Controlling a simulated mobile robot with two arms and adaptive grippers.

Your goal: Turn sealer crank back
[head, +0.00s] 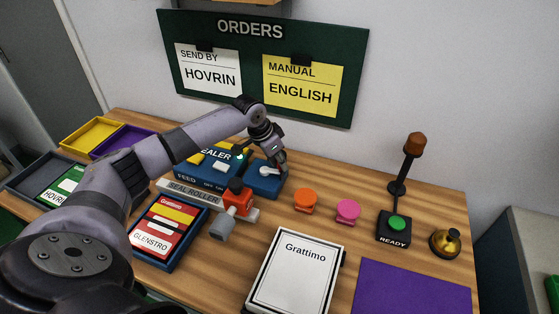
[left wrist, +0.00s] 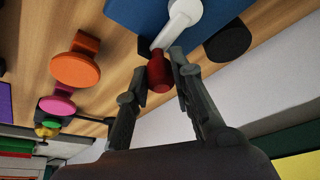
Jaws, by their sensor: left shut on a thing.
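The sealer (head: 205,166) is a blue machine near the back of the wooden table, partly hidden by my left arm. Its crank (head: 266,171) has a pale arm on the blue block at its right side. In the left wrist view the crank's pale arm (left wrist: 180,18) runs to a dark red knob (left wrist: 159,71). My left gripper (head: 282,166) is over the crank; in the left wrist view its two fingers (left wrist: 162,80) are closed on the red knob. In the head view the knob is hidden by the gripper. My right gripper is not in view.
A seal roller (head: 237,199) stands in front of the sealer. Beside it are a Glenstro packet (head: 165,229) and a Grattimo card (head: 294,275). Orange (head: 306,197) and pink (head: 347,208) stamps, a READY button (head: 398,222) and a bell (head: 446,242) are to the right.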

